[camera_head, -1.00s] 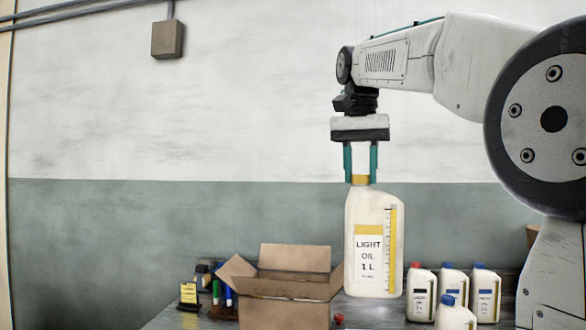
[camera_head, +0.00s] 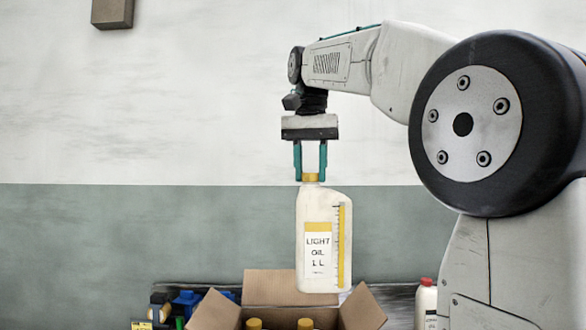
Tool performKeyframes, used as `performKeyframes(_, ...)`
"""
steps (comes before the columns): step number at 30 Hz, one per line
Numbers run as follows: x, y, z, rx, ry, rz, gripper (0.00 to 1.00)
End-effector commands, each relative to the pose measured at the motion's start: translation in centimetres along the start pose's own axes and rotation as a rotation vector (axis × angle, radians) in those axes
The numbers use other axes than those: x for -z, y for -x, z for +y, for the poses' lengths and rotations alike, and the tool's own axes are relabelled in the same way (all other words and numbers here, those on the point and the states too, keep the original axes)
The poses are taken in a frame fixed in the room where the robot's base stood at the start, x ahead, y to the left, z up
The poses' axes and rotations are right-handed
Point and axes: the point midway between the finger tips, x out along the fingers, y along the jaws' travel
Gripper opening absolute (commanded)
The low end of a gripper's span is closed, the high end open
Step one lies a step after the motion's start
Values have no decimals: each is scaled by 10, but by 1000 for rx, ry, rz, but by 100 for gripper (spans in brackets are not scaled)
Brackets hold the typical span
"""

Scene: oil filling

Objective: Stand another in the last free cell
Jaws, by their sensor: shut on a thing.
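My gripper (camera_head: 311,176) is shut on the yellow cap of a white bottle (camera_head: 312,262). The bottle has a yellow scale stripe and a label reading "LIGHT OIL 1 L". It hangs upright in the air, in front of and above an open cardboard box (camera_head: 283,287) in the head view. Inside the box, two yellow bottle caps show, a left one (camera_head: 254,324) and a right one (camera_head: 305,324). The cells, the dividers and the rest of the box's inside are cut off by the lower picture edge or hidden.
A bottle with a red cap (camera_head: 427,300) stands right of the box, partly behind my arm. Blue and dark items (camera_head: 185,300) and a yellow tag (camera_head: 141,324) are left of the box. The box's flaps are spread outward.

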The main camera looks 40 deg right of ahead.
Motion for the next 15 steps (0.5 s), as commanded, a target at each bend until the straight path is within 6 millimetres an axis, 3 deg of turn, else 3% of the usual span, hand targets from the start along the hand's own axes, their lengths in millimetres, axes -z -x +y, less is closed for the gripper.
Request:
performKeyframes(8, -2, -13, -2, 0, 4, 1, 0)
performKeyframes(15, -3, -49, -3, -1, 7, 0, 0)
